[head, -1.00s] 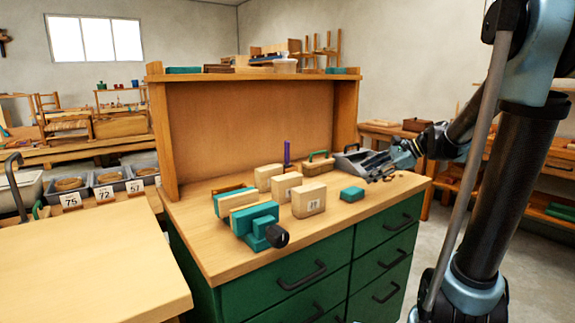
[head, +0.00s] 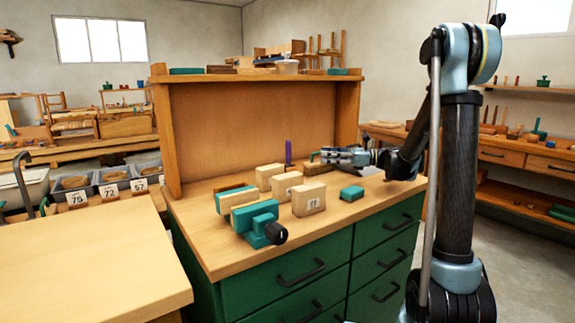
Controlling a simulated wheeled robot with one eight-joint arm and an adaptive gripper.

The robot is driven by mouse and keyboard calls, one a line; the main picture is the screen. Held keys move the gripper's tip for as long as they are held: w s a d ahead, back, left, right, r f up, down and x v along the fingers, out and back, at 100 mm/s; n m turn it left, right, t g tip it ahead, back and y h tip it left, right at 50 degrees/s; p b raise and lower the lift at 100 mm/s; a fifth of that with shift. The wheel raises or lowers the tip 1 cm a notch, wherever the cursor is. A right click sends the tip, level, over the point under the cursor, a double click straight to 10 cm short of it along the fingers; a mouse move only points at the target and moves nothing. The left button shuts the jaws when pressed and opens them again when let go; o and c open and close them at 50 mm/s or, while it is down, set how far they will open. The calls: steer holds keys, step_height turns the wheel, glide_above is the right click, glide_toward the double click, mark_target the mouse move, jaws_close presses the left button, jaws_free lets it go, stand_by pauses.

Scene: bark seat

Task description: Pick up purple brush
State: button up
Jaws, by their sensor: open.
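The purple brush (head: 288,152) shows as a slim purple upright shape at the back of the wooden bench top, behind the pale wooden blocks. A gap shows between the fingertips and the brush. Nothing is seen between the fingers, though they are small in this view.
Several pale blocks (head: 309,199) stand in front of the brush. A teal vise (head: 262,222) sits at the front left and a teal block (head: 351,193) at the right. A wooden item with a green handle (head: 314,168) lies below my gripper. The hutch panel (head: 250,125) rises behind.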

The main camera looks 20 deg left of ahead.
glide_toward(289, 164)
steer(key=a+r, duration=0.4)
steer(key=a, duration=0.1)
steer(key=shift+a+r, duration=0.2)
steer(key=shift+a, duration=0.7)
steer(key=shift+a+r, duration=0.2)
steer(key=shift+a, duration=0.7)
steer(key=shift+a+r, duration=0.2)
steer(key=shift+a, duration=0.7)
jaws_close()
